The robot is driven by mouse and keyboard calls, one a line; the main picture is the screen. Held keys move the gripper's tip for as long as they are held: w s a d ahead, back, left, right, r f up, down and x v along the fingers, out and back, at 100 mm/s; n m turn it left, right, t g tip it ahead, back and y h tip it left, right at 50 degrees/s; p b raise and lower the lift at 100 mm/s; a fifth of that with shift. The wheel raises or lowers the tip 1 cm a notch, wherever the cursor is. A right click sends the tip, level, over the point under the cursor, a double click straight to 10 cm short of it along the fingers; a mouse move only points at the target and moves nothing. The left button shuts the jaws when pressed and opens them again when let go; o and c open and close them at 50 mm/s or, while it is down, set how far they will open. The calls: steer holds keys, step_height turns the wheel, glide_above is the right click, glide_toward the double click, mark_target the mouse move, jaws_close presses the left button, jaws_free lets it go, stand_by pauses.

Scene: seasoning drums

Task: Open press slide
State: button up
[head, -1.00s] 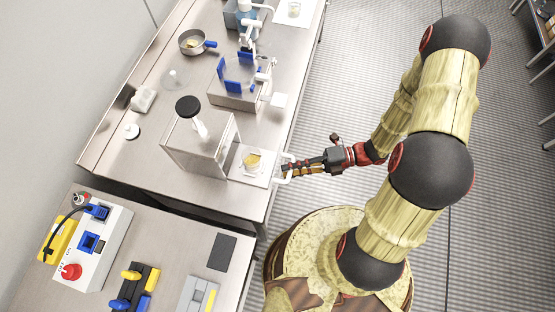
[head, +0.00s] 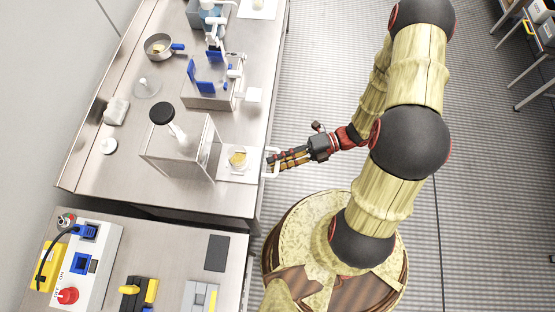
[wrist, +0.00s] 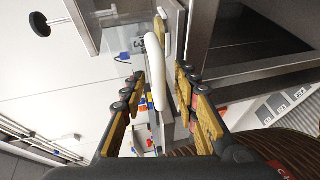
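The press is a clear box (head: 158,153) with a black-knobbed plunger (head: 162,113), on the steel table in the head view. Its pale slide (head: 236,173) sticks out on the right side and bears a small cup with yellow contents (head: 238,157). The slide's white handle (head: 271,151) is at its outer end. My gripper (head: 273,163) is at this handle, coming from the right. In the wrist view the curved handle (wrist: 154,72) lies between my spread fingers (wrist: 160,80), with gaps showing on both sides. Contact is not visible.
A blue-clamped device (head: 207,92) and a pan (head: 158,46) stand farther back on the same table. A second table in front holds a control box with a red button (head: 67,295).

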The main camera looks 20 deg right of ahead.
steer(key=d+r, duration=0.2)
steer(key=d, duration=1)
steer(key=shift+a+r, duration=0.1)
stand_by(0.4)
